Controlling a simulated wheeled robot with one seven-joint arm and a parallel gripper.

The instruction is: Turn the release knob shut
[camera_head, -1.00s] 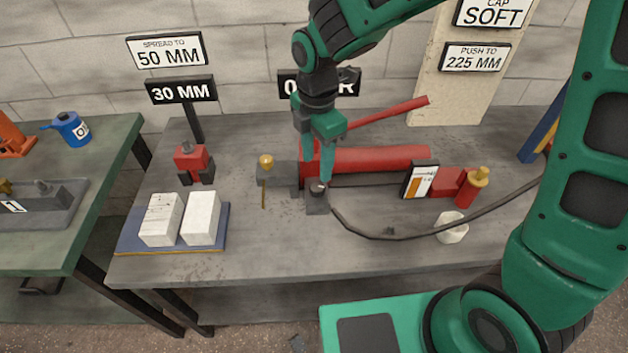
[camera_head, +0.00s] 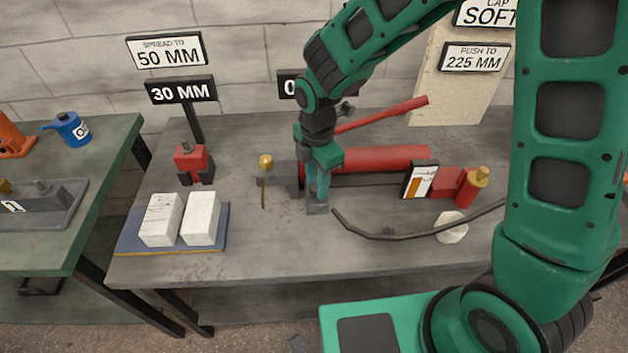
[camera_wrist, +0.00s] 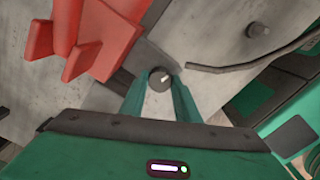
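The release knob (camera_wrist: 160,79) is a dark round knob with a pale pointer mark, seen from above in the wrist view. It sits on a small grey block (camera_head: 317,209) at the front of the red pump on the bench. In the wrist view my gripper (camera_wrist: 160,82) has one green finger on each side of the knob, and the fingertips appear to touch it. In the head view my gripper (camera_head: 318,192) points down onto the block. One finger hides the other and most of the knob there.
The red pump cylinder (camera_head: 375,159) and its raised red handle (camera_head: 385,115) lie just behind my gripper. A dark hose (camera_head: 400,235) runs to the right. White blocks (camera_head: 160,220) on a blue plate and a red spreader (camera_head: 192,163) stand left.

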